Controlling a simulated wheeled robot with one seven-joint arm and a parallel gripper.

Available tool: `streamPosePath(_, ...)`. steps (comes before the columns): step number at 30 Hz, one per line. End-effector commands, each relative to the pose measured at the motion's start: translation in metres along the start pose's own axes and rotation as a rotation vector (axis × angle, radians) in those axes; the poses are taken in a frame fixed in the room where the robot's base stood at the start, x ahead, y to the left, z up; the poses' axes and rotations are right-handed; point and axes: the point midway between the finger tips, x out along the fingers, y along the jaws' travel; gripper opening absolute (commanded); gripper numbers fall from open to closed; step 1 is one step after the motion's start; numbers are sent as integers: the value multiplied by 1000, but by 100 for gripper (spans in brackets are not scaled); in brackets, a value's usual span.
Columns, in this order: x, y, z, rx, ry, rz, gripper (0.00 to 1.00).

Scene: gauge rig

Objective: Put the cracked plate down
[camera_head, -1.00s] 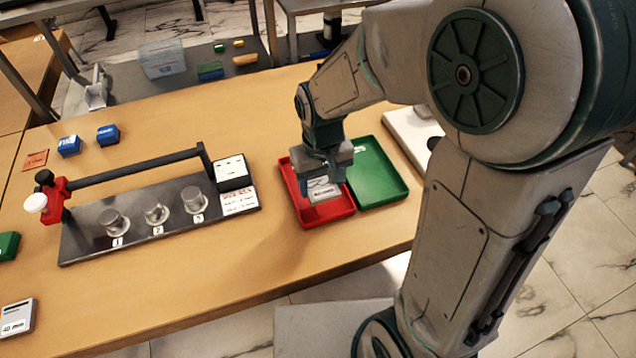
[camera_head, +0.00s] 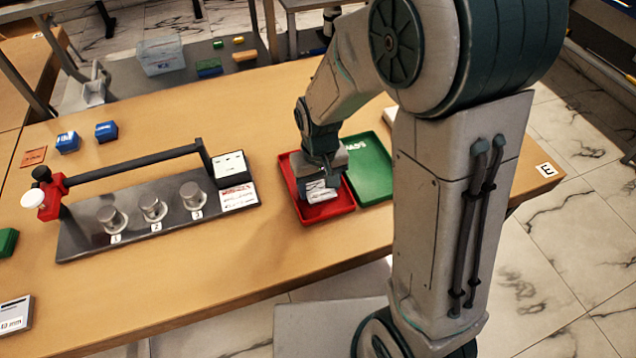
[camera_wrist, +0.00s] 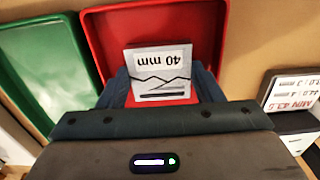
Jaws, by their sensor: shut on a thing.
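The cracked plate (camera_wrist: 160,75) is a grey plate with a "40 mm" label and a dark jagged crack line drawn across it. My gripper (camera_wrist: 162,88) is shut on it, with a finger on either side. In the head view, the plate (camera_head: 318,193) is over the red tray (camera_head: 334,211), and my gripper (camera_head: 321,180) hangs above that tray. The red tray also shows in the wrist view (camera_wrist: 100,45), around and below the plate. I cannot tell whether the plate touches the tray floor.
A green tray (camera_head: 372,175) stands right beside the red one. To the left is a dark gauge rig (camera_head: 82,236) with several numbered posts and a long bar. Blue blocks (camera_head: 106,131) lie farther left. The table in front of the trays is clear.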

Motion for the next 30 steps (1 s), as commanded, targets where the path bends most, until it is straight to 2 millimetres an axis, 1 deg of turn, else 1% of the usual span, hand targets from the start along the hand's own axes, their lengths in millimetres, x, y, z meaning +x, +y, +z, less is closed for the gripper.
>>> streamPosePath(1,1,0,0,0,0,0,68)
streamPosePath(2,1,0,0,0,0,0,76)
streamPosePath(3,1,0,0,0,-1,0,81)
streamPosePath(11,0,0,0,0,0,0,81)
streamPosePath(14,-5,0,0,0,0,0,81)
streamPosePath(17,-19,0,-1,0,4,0,81)
streamPosePath(24,-72,0,-1,1,6,0,81)
streamPosePath(27,-92,0,-1,1,5,0,81)
streamPosePath(30,-107,0,-1,1,4,0,81)
